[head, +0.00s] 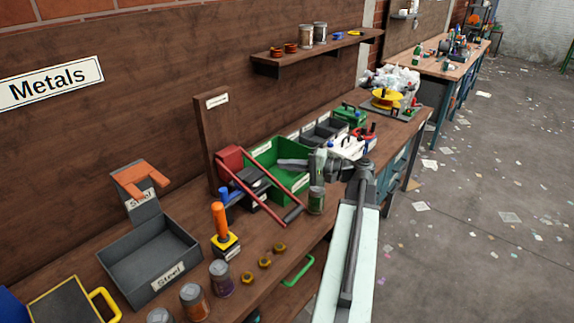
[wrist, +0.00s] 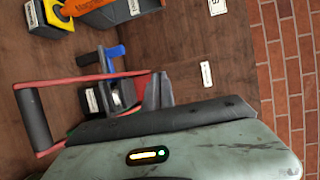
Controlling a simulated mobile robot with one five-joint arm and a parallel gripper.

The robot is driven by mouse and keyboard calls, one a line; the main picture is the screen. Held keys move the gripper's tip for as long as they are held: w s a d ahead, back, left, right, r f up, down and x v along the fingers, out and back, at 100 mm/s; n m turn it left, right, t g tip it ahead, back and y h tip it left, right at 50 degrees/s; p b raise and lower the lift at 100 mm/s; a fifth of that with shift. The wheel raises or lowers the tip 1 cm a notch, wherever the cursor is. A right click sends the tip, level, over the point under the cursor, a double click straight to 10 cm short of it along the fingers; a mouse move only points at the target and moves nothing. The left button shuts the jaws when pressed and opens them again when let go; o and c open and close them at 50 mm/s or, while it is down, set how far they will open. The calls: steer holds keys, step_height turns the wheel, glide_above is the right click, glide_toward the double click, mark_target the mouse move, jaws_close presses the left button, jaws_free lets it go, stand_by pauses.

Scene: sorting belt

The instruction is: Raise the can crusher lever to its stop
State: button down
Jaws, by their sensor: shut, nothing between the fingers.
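The can crusher (head: 231,160) has a red body fixed to an upright wooden board. Its lever (head: 250,199) has two red arms slanting down and forward to a dark grip bar (head: 292,214). In the wrist view the lever's dark grip (wrist: 35,119) is at the left, with the red arms running right toward my fingers. My gripper (head: 282,163) is shut and empty, above and right of the lever in the head view, over the green bin. In the wrist view my gripper (wrist: 157,85) overlaps the crusher end of the lever arms; I cannot tell whether they touch.
A can (head: 316,200) stands right of the grip. An orange-handled tool (head: 220,222), several nuts and cans stand in front. A grey Steel bin (head: 190,243) is at left, a green bin (head: 297,182) behind the lever. A shelf (head: 320,49) hangs above.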

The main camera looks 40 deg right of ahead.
stand_by(0.8)
steer(key=c, duration=1.1)
jaws_free()
steer(key=v, duration=0.8)
steer(key=shift+p, duration=0.35)
